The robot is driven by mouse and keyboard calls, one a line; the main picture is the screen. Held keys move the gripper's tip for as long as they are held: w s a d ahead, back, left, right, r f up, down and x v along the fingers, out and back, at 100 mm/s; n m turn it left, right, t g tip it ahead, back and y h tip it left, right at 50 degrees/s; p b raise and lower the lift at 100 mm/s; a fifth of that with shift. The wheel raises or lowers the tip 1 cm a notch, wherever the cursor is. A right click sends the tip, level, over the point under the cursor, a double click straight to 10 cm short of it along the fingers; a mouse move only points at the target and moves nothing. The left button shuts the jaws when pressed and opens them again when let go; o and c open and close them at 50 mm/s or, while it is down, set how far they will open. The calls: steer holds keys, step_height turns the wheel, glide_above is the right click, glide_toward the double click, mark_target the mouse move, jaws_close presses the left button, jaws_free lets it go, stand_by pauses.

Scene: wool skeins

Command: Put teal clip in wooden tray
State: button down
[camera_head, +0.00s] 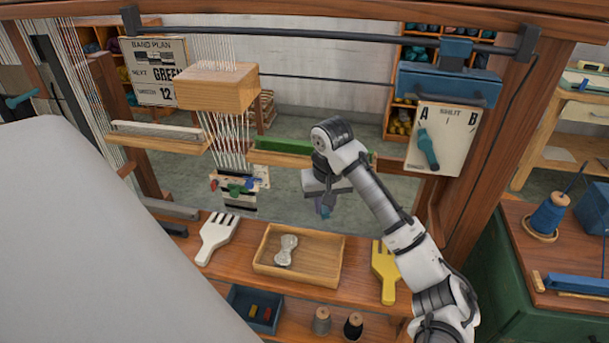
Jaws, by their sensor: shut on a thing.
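The wooden tray (333,268) is a shallow, light-wood box on the loom's front shelf. A pale silvery, bow-shaped piece (286,250) lies in it. My gripper (323,203) points down, above and behind the tray's right part. It is shut on a small blue-teal piece (325,211), which looks like the teal clip. The piece is small and partly hidden by the fingers, so its exact shape is unclear. It hangs in the air, apart from the tray.
A white comb (215,238) lies left of the tray and a yellow comb (385,274) right of it. A blue box (240,298) and spools (321,321) stand in front, lower down. A panel with coloured clips (238,188) hangs on the threads behind. A green-topped beam (285,152) crosses behind my gripper.

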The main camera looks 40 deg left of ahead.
steer(key=b, duration=0.1)
glide_above(321, 260)
step_height(321, 260, down, 15)
steer(key=shift+s+d+r, duration=0.1)
steer(key=shift+d+r, duration=0.05)
steer(key=shift+f, duration=2.55)
steer(key=shift+f, duration=0.2)
steer(key=c, duration=1.3)
jaws_free()
steer(key=shift+r, duration=0.15)
